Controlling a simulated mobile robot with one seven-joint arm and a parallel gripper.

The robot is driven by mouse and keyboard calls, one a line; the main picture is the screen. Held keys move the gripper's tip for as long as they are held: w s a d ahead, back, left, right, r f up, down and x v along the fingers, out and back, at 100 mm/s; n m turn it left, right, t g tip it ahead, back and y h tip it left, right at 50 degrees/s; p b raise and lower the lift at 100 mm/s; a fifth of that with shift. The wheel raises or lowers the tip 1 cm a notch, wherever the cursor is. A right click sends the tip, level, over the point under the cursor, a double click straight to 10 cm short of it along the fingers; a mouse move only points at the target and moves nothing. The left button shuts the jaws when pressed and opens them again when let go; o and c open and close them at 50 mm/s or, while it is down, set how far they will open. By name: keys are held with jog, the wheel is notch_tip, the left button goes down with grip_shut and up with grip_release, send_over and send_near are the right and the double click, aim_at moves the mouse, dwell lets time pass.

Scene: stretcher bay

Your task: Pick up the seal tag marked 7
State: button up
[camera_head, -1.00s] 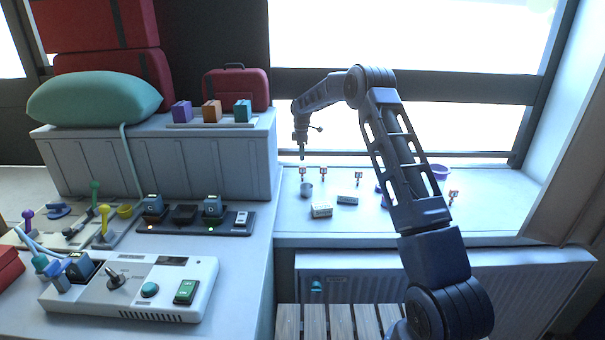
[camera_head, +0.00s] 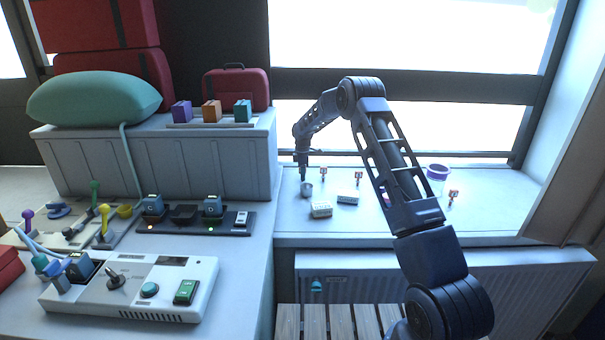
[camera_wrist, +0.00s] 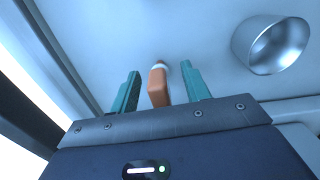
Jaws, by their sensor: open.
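My gripper (camera_head: 303,178) points down over the windowsill at the left end of a row of small tags. In the wrist view its two teal fingers (camera_wrist: 160,76) are apart, one on each side of an orange-brown tag (camera_wrist: 158,88) with a pale lower part. I cannot see clear contact with either finger. No number is readable on this tag. Other small orange and white tags stand upright on the sill, one just right of the gripper (camera_head: 323,174), one further right (camera_head: 358,176) and one at the far right (camera_head: 453,193). Their markings are too small to read.
A purple-rimmed container (camera_head: 437,175) stands right. The window frame is behind.

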grip_shut()
jog(key=shift+r, duration=0.1)
